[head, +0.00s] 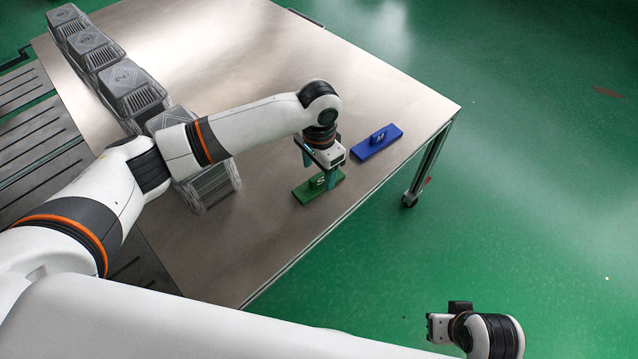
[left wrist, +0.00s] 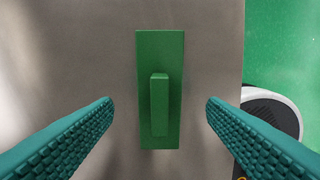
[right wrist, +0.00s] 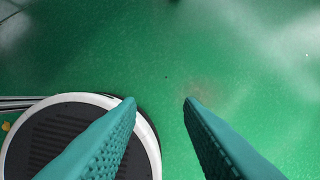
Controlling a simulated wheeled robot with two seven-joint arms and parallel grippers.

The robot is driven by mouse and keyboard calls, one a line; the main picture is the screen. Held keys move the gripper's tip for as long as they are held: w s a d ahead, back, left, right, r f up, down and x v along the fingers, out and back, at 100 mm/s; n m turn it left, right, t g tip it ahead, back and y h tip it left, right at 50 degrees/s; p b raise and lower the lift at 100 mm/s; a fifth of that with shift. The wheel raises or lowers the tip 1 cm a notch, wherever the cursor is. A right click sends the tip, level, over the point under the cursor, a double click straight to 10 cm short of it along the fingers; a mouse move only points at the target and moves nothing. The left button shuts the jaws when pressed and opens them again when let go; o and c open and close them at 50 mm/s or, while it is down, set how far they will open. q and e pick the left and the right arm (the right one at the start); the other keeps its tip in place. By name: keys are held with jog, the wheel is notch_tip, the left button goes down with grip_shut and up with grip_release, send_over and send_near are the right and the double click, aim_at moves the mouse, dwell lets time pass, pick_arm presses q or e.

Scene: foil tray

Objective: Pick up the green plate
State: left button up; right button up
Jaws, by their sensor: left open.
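The green plate (head: 308,192) lies flat on the metal table near its front edge, with an upright handle block marked S. In the left wrist view the green plate (left wrist: 160,50) is centred, and its raised handle (left wrist: 159,105) stands between my fingers. My left gripper (head: 319,170) is open above the plate, with one finger on each side of the handle and a gap on both sides; it also shows in the left wrist view (left wrist: 159,104). My right gripper (right wrist: 160,103) is open and empty over the green floor, away from the table.
A blue plate (head: 376,143) with a handle marked M lies just beyond the green one, near the table's right edge. Several grey slatted crates (head: 133,93) stand in a row along the table's left side. The table (head: 250,60) is clear at the back.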

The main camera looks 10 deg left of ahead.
aim_at(319, 180)
pick_arm(q)
notch_tip(319, 180, down, 3)
jog(key=shift+r+b, duration=0.15)
jog(key=shift+b, duration=0.15)
pick_arm(e)
jog(key=v, duration=0.3)
jog(key=shift+r, duration=0.2)
pick_arm(q)
jog(key=c, duration=1.1)
jog(key=shift+r, duration=0.1)
